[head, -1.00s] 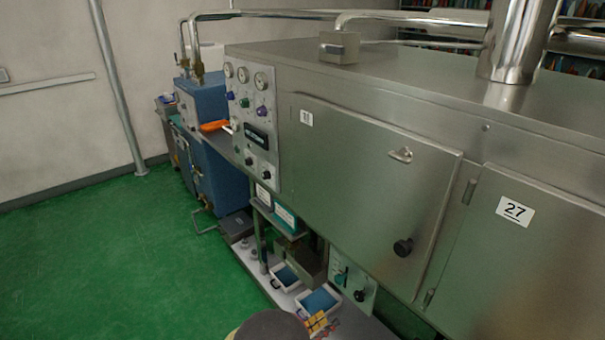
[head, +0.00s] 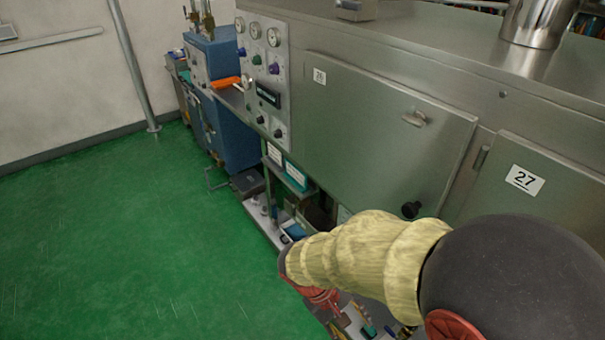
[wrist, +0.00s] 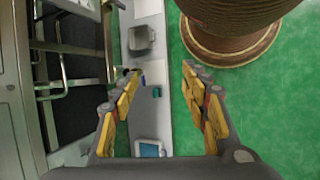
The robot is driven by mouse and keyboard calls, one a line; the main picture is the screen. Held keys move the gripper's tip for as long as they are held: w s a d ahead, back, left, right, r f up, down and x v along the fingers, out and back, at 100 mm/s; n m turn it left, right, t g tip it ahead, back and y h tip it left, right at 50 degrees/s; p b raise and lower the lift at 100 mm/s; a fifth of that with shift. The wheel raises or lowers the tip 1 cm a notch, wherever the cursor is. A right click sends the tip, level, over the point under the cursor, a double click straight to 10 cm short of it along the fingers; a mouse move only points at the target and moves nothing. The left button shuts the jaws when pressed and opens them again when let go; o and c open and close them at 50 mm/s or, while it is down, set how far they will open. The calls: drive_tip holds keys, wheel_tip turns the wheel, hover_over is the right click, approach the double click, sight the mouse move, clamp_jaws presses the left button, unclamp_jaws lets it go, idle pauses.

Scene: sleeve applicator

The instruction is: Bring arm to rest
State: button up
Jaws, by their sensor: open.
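My arm reaches in from the lower right of the head view, with a cream sleeve, dark rounded joints and red parts. It stands in front of the steel machine (head: 385,130). My gripper shows in the wrist view (wrist: 158,76) with two yellow-and-grey fingers spread wide and nothing between them touching either finger. It points down over a narrow pale shelf (wrist: 152,110) and the green floor (wrist: 240,115). In the head view the gripper is mostly hidden below the arm at the bottom edge.
A grey bin (wrist: 142,38), a small teal item (wrist: 156,91) and a white tray with blue contents (wrist: 150,148) are on the shelf. The machine's metal frame (wrist: 70,45) is close on the left. Blue equipment (head: 225,130) stands farther back. Floor at left is clear.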

drive_tip(key=s+d+r+m+t+y+p, duration=0.2)
drive_tip(key=d+r+m+t+y, duration=0.1)
drive_tip(key=r, duration=1)
drive_tip(key=s+d+r+m+t+y+p, duration=0.2)
drive_tip(key=d+r+m+t, duration=0.1)
drive_tip(key=r, duration=1)
drive_tip(key=shift+d+r+t+y, duration=0.35)
drive_tip(key=shift+t+y, duration=0.05)
drive_tip(key=shift+t, duration=0.2)
